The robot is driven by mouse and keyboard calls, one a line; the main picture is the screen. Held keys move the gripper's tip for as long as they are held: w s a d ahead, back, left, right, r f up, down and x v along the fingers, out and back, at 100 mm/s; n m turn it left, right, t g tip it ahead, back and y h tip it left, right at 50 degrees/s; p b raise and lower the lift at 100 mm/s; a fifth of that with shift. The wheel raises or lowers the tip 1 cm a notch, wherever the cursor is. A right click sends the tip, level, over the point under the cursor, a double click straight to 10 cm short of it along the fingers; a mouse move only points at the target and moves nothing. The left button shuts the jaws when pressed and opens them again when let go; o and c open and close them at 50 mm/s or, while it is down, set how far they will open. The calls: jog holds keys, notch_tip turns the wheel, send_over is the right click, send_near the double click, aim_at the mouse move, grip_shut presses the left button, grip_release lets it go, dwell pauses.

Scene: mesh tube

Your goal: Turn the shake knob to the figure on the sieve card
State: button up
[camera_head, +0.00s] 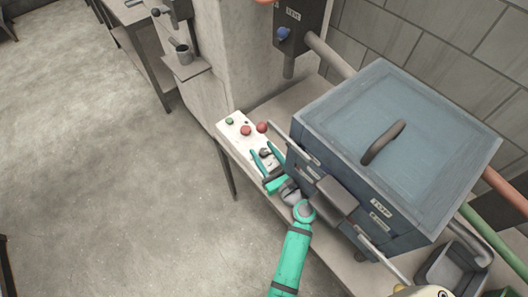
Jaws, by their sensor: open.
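The white control panel (236,138) lies on the bench left of the blue box. A small dark knob (265,153) sits on the panel's near part; it is too small to read any mark or figure around it. My gripper (266,151) is open at the panel, its two green fingers on either side of the knob. I cannot tell whether the fingers touch it. I cannot make out a sieve card in this view.
A green button (229,121) and a red button (246,130) sit on the panel, with a red ball-shaped knob (262,127) close by. The large blue lidded box (340,125) stands close right of my gripper.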

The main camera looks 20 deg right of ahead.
jog(key=c, duration=1)
jog(key=shift+c, duration=0.2)
